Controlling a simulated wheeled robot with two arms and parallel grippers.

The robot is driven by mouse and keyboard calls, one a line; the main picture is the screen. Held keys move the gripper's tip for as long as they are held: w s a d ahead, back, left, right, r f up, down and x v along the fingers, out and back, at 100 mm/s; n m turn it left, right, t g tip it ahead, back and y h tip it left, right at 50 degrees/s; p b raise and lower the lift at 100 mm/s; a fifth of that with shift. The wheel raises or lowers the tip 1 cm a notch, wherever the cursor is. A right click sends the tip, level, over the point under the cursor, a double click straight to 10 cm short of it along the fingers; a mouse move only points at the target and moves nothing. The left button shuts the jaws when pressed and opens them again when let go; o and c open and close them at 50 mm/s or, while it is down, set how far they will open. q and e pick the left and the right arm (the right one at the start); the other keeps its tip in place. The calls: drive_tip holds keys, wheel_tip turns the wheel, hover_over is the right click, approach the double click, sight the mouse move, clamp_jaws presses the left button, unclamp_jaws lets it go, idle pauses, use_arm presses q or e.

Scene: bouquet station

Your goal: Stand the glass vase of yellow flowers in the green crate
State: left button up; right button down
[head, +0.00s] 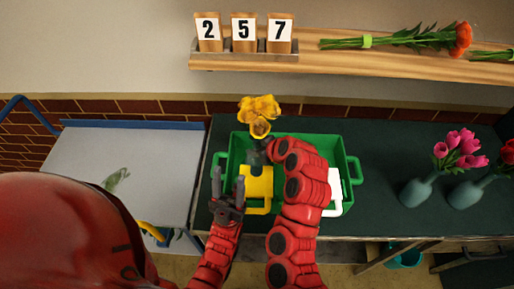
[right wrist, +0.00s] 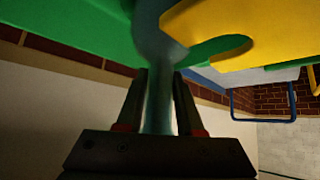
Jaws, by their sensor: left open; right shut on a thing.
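The green crate (head: 352,160) stands on the dark counter; it also shows in the right wrist view (right wrist: 70,25). The yellow flowers (head: 259,114) show above its back rim, left of centre. Their glass vase (right wrist: 158,100) is between the fingers of my right gripper (right wrist: 160,105), which is shut on it. In the head view the gripper (head: 262,152) and arm hide most of the vase, so I cannot tell whether its base touches the crate floor. My left gripper (head: 228,192) is open and empty at the crate's front left, beside a yellow object.
The yellow object (head: 259,186) and a white one (head: 333,192) are in the crate. Vases of pink flowers (head: 418,190) stand at the right. A shelf (head: 390,67) with number cards (head: 243,32) and a red bouquet (head: 460,38) runs behind. A pale table (head: 130,150) is at left.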

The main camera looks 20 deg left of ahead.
idle(0.4)
drive_tip(key=shift+c, duration=2.3)
unclamp_jaws()
drive_tip(key=shift+f, duration=0.1)
